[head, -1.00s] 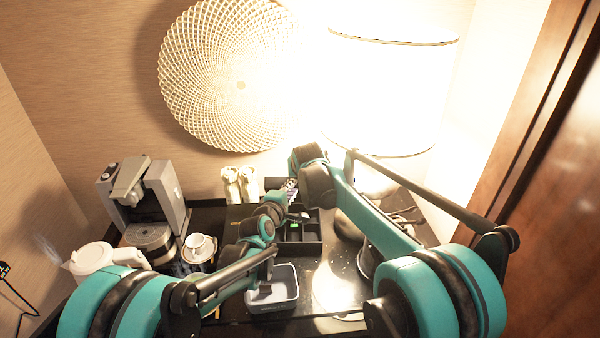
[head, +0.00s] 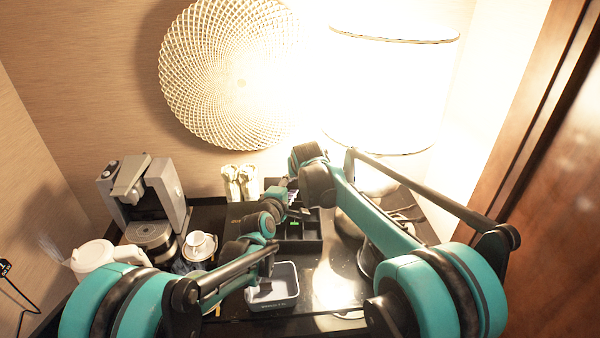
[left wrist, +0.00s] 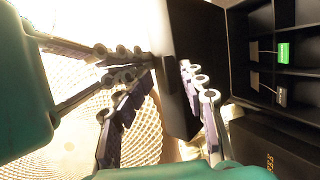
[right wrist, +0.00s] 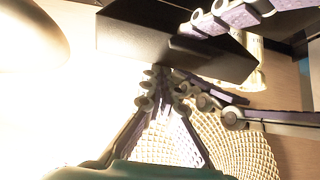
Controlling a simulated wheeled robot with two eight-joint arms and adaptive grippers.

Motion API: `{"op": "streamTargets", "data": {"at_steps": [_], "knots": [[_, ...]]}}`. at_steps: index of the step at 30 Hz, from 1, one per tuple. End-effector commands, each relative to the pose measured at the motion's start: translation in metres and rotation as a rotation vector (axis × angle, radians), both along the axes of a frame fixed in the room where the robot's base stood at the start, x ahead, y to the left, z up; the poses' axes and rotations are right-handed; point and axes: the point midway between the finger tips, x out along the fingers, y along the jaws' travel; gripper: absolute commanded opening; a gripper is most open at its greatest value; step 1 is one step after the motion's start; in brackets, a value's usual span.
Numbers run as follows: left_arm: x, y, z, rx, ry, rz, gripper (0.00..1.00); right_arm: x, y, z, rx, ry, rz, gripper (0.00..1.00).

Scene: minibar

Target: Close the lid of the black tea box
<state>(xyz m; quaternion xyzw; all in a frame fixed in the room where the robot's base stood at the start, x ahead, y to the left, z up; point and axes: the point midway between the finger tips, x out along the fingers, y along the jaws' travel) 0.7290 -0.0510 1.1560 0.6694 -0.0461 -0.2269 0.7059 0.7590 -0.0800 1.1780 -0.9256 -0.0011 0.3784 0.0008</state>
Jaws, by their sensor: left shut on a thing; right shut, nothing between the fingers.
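The black tea box (head: 313,246) stands mid-counter in the head view, its compartments open. It also shows at the right of the left wrist view (left wrist: 236,55), with a green-labelled item (left wrist: 284,52) inside. Its dark lid (left wrist: 183,45) is raised; the lid also shows in the right wrist view (right wrist: 140,40). My left gripper (left wrist: 170,72) is shut on the lid's edge, one finger on each side. My right gripper (right wrist: 167,78) is shut and empty, its tips close beside the lid; I cannot tell whether they touch it. In the head view, the arms mostly hide the lid and fingertips.
A dark box with gold lettering (left wrist: 290,160) lies beside the tea box. A grey tray (head: 285,302) stands in front. A coffee machine (head: 165,190), white cup (head: 199,243) and white kettle (head: 95,256) are at left. A bright lamp (head: 390,90) stands behind.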

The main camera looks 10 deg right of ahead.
Motion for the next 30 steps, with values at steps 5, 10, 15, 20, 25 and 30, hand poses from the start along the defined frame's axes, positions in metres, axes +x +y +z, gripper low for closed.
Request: {"op": "streamTargets", "data": {"at_steps": [5,10,15,20,25,30], "knots": [[-0.003,0.002,0.002,-0.002,-0.003,0.003,0.34,0.000,-0.001,-0.001,-0.001,0.003,-0.001,0.00],[-0.023,0.010,0.007,0.001,-0.002,0.002,0.34,0.000,-0.001,-0.001,-0.002,0.002,-0.002,0.00],[-0.048,0.021,0.013,0.000,-0.002,0.001,0.34,0.001,-0.002,0.000,-0.002,0.000,-0.002,0.00],[-0.065,0.028,0.017,0.000,-0.001,0.001,0.34,0.001,-0.002,0.000,-0.002,-0.001,-0.002,0.00],[-0.076,0.034,0.021,0.031,0.000,-0.005,0.34,0.001,-0.002,0.000,-0.002,-0.001,-0.002,0.00],[-0.104,0.056,0.026,0.213,0.004,-0.048,0.34,0.001,-0.002,0.000,-0.002,-0.001,-0.002,0.00]]}}
